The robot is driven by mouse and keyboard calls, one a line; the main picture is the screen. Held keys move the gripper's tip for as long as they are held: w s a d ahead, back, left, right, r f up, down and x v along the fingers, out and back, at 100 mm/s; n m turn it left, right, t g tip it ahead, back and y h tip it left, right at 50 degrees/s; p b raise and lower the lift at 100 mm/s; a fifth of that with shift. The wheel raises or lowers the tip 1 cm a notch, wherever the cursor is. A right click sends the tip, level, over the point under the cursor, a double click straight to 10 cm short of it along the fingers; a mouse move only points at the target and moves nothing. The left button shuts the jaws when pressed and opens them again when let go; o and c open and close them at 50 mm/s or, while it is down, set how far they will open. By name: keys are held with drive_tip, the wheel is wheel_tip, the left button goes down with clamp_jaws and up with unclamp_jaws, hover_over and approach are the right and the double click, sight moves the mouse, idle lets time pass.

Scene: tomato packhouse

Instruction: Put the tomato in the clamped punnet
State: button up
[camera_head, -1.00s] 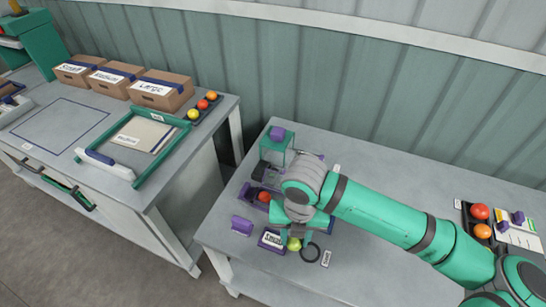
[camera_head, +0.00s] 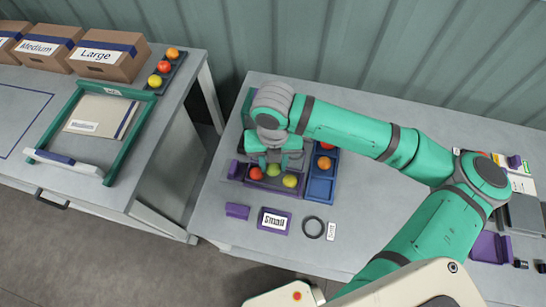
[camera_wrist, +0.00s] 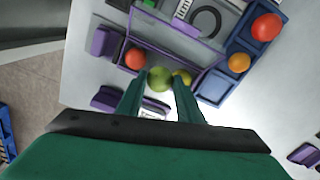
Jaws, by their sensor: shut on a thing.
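My gripper (camera_head: 275,162) points down over the punnet (camera_head: 265,187), a dark purple-edged container in a purple clamp at the left of the table. It is shut on a green tomato (camera_wrist: 158,78), which shows between the two fingers in the wrist view. In the head view the held tomato (camera_head: 273,170) is at or just above the punnet; I cannot tell if it touches the floor. A red tomato (camera_head: 255,172) sits to its left and a yellow-green tomato (camera_head: 290,180) to its right, close beside it. The gripper hides the punnet's back.
A blue tray (camera_head: 320,190) with red and orange tomatoes stands right beside the punnet. A "Small" label block (camera_head: 274,221), a dark ring (camera_head: 313,227) and a purple block (camera_head: 237,211) lie in front. Boxes (camera_head: 111,54) and a green frame (camera_head: 121,140) are on the left table.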

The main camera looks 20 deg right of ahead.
drive_tip(key=shift+f, duration=2.15)
drive_tip(key=o, duration=0.8)
drive_tip(key=shift+c, duration=1.4)
drive_tip(key=shift+r, duration=0.1)
drive_tip(key=shift+r, duration=2.95)
